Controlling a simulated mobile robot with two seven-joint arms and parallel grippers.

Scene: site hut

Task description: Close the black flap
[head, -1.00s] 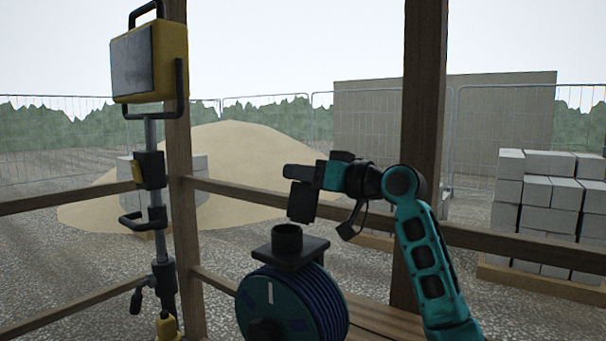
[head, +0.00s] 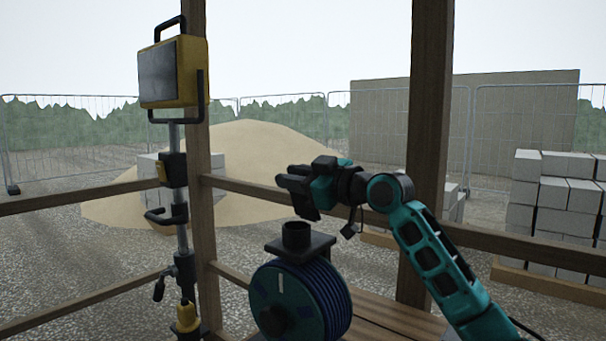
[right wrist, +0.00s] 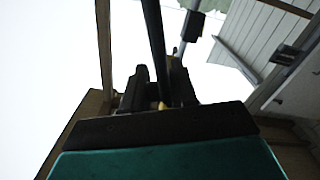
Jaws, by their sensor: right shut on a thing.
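The cable reel (head: 283,300) stands low in the middle of the head view. It has a black top plate (head: 318,246) with an open-topped black round socket (head: 296,236). My right gripper (head: 292,182) is just above the socket, pointing left. It is shut on a dark slab that I take for the black flap (head: 305,205). The slab is tilted and above the socket, not over its mouth. Its hinge is hard to make out. In the right wrist view a dark bar (right wrist: 154,45) runs between the fingers (right wrist: 160,92). My left gripper is out of view.
A yellow work light (head: 172,72) on a pole stands left of the reel. A wooden post (head: 426,130) rises behind my right arm, with a rail (head: 240,187) crossing behind the gripper. The reel is beside a wooden bench (head: 390,320).

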